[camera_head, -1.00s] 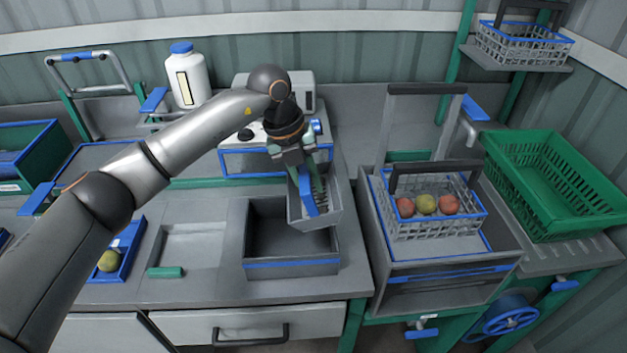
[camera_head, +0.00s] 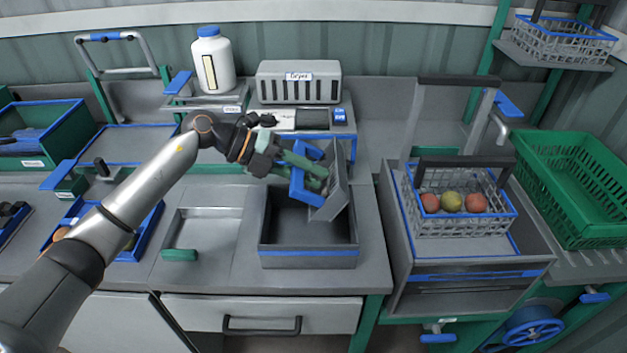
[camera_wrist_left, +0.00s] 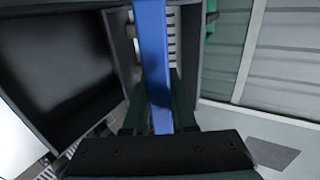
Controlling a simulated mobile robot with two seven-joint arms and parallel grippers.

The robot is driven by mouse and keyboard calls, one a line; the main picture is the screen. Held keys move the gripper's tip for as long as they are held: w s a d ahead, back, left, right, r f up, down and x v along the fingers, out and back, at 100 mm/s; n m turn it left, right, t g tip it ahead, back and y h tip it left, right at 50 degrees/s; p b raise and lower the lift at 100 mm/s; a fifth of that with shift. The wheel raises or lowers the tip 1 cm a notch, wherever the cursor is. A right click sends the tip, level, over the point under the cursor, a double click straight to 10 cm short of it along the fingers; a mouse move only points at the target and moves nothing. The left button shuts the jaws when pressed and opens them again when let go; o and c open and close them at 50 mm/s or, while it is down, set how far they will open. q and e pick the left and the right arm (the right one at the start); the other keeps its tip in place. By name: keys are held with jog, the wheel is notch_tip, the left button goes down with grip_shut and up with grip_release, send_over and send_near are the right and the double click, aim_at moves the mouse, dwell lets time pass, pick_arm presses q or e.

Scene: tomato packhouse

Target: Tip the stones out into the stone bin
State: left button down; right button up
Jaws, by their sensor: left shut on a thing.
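My left gripper (camera_head: 312,174) is shut on the blue handle (camera_head: 299,186) of a small grey container (camera_head: 339,187). The container is tilted steeply, with one wall near upright, above the right half of an open grey bin with a blue stripe (camera_head: 308,259), which seems to be the stone bin. The bin's visible floor is dark, and I make out no stones in it. The container's contents cannot be made out. In the left wrist view the blue handle (camera_wrist_left: 152,62) runs between my dark fingers, and a dark open box interior lies at the left. My right gripper is not in view.
Right of the bin, a wire basket (camera_head: 465,220) with several tomatoes stands in a grey holder. A green crate (camera_head: 575,220) is at far right. Behind are a grey device (camera_head: 299,86) and a white bottle (camera_head: 212,62). A shallow recess (camera_head: 205,235) lies left.

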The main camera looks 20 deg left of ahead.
pick_arm(q)
jog(key=a+h+b, duration=0.1)
jog(key=h+b, duration=0.1)
jog(key=b, duration=0.2)
jog(key=a+f+t+h+b, duration=0.1)
jog(key=h+b, duration=0.1)
jog(key=b, duration=0.3)
jog(key=s+a+f+h+b, duration=0.1)
jog(key=h+b, duration=0.1)
jog(key=b, duration=0.3)
jog(key=shift+a+t+h, duration=0.1)
jog(key=shift+t+h, duration=0.2)
jog(key=shift+t, duration=0.1)
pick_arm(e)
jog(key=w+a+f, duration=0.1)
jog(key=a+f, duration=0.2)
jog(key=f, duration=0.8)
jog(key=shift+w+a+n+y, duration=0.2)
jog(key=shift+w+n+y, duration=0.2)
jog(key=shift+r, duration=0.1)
pick_arm(q)
jog(key=shift+p, duration=0.5)
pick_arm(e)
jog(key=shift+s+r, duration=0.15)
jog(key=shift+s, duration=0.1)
